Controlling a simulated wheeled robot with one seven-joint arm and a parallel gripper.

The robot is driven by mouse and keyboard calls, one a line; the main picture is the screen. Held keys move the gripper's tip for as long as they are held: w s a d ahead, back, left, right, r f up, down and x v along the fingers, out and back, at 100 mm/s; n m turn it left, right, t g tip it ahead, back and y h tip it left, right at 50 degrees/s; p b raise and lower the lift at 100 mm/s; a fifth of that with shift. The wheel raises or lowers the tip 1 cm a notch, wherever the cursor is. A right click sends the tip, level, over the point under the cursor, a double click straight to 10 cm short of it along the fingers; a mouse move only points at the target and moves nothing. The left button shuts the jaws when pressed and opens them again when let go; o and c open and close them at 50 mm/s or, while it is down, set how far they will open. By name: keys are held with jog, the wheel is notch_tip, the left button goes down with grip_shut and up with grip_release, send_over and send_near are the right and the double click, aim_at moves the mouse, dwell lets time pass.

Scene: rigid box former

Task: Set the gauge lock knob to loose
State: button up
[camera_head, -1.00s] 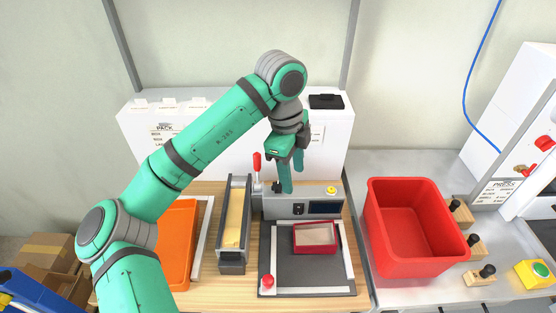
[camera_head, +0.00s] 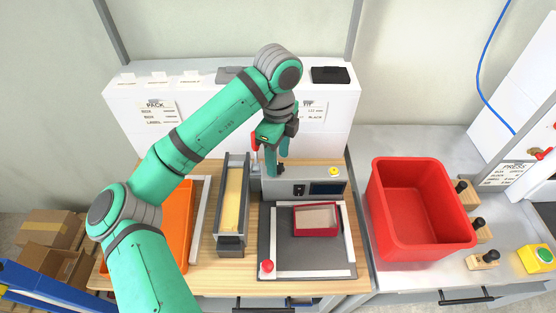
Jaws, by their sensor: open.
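My gripper (camera_head: 277,163) is open, with its fingers pointing down at the back left of the grey control box (camera_head: 310,187). A small dark knob (camera_head: 281,169) shows right beside the fingertips, partly covered by them; I cannot tell whether they touch it. A red round knob (camera_head: 267,266) sits at the front left corner of the dark plate (camera_head: 305,258) with pale guide strips. No label tells which of these is the gauge lock knob, and no loose or tight setting can be read.
A red open box (camera_head: 316,219) lies on the plate. A narrow grey holder (camera_head: 231,240) with yellowish stock and an orange tray (camera_head: 178,226) are to the left. A large red bin (camera_head: 412,245) stands at right. Behind is a white labelled cabinet (camera_head: 335,105).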

jog(key=shift+f, duration=0.9)
jog(key=c, duration=1.1)
jog(key=shift+o, duration=0.2)
